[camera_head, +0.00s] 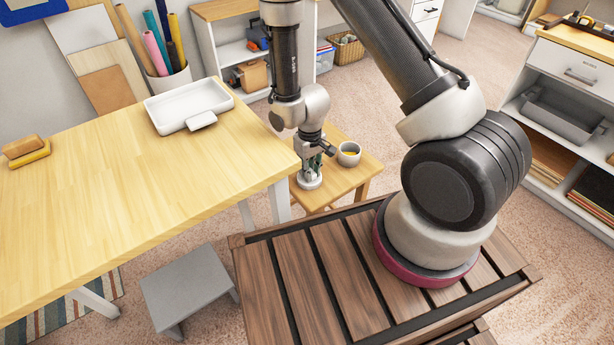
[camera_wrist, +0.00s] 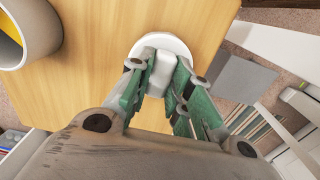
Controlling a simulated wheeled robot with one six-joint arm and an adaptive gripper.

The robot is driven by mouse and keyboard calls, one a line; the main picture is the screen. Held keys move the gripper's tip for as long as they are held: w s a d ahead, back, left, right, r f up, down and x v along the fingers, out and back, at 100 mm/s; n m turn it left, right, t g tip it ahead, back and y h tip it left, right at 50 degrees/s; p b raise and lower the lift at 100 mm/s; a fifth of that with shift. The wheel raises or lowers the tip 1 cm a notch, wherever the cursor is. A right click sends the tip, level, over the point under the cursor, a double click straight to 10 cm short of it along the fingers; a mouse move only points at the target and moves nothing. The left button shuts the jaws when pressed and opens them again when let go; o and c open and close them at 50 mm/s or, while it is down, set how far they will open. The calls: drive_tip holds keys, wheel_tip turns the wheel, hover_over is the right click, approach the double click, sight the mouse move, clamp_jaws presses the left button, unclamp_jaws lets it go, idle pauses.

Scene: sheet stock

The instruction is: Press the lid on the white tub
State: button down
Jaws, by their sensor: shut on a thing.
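The lid (camera_head: 309,183) is a white disc with a block-like grip on top, at the left part of the small wooden side table. My gripper (camera_head: 312,168) points down and is shut on the lid's grip. In the wrist view the green-padded fingers close on both sides of the pale grip, with the lid's rim (camera_wrist: 178,42) showing beyond. I cannot tell whether the lid touches the table.
The side table (camera_head: 360,174) is small, with little bare room around lid and tub. A large workbench (camera_head: 110,215) stands at left with a white tray (camera_head: 165,122) and wooden blocks (camera_head: 27,153). A grey stool (camera_head: 185,287) stands below it.

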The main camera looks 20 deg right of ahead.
drive_tip(key=shift+r, duration=0.1)
idle(0.3)
drive_tip(key=shift+r, duration=1.95)
